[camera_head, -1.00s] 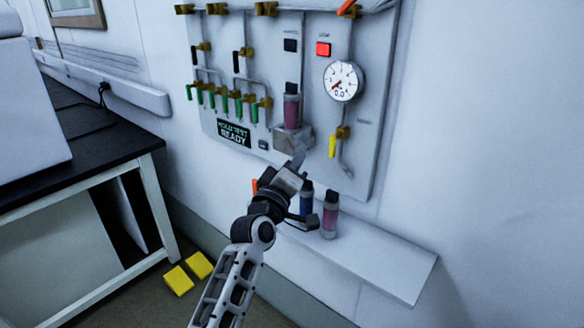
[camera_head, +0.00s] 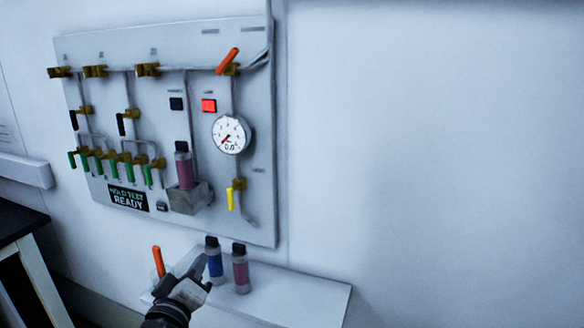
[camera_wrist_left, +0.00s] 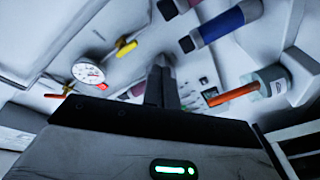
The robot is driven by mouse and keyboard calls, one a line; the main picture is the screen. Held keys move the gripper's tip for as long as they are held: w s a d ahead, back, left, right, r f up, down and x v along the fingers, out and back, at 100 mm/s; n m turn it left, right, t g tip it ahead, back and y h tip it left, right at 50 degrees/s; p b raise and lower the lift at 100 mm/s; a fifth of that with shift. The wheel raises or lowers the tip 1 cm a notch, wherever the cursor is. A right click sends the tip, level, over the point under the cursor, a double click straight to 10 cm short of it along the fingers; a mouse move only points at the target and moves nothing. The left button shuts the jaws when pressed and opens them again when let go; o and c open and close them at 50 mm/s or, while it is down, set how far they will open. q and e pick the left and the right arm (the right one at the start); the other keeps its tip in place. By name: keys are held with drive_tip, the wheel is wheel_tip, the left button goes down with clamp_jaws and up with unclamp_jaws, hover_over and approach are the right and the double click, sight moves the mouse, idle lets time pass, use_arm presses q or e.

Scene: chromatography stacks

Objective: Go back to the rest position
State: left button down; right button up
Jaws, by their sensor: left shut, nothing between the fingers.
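My left gripper (camera_head: 200,270) shows low in the head view, in front of the shelf (camera_head: 305,293). Its fingers are together with nothing between them, as the left wrist view (camera_wrist_left: 161,80) also shows. Just beyond it on the shelf stand a blue cartridge (camera_head: 214,264) and a pink cartridge (camera_head: 241,272), both dark-capped and upright. Whether the gripper touches the blue one I cannot tell. An orange stick (camera_head: 158,262) rises left of the gripper, its lower part partly hidden. My right gripper is not in view.
A wall panel (camera_head: 262,80) carries several valves, a gauge (camera_head: 230,134), a lit red button (camera_head: 209,105) and a sign reading READY (camera_head: 128,199). A pink cartridge (camera_head: 184,168) stands in its grey holder (camera_head: 190,200). A dark-topped bench (camera_head: 18,222) is at left. The right wall is bare.

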use_arm(q)
drive_tip(key=s+d+f+m+g, duration=0.2)
drive_tip(key=s+f+m, duration=0.1)
drive_tip(key=s+f, duration=0.3)
drive_tip(key=s+d+f+m+g+h, duration=0.1)
drive_tip(key=s+d+f+m+g, duration=0.1)
drive_tip(key=s+f, duration=0.5)
drive_tip(key=s+d+f+m+g+h, duration=0.1)
drive_tip(key=s+d+f+m+g, duration=0.1)
drive_tip(key=s+f+m+g, duration=0.2)
drive_tip(key=s+f+m, duration=0.1)
drive_tip(key=s+f, duration=0.2)
drive_tip(key=s, duration=0.5)
drive_tip(key=shift+s+d+m, duration=0.2)
drive_tip(key=shift+d+m, duration=0.2)
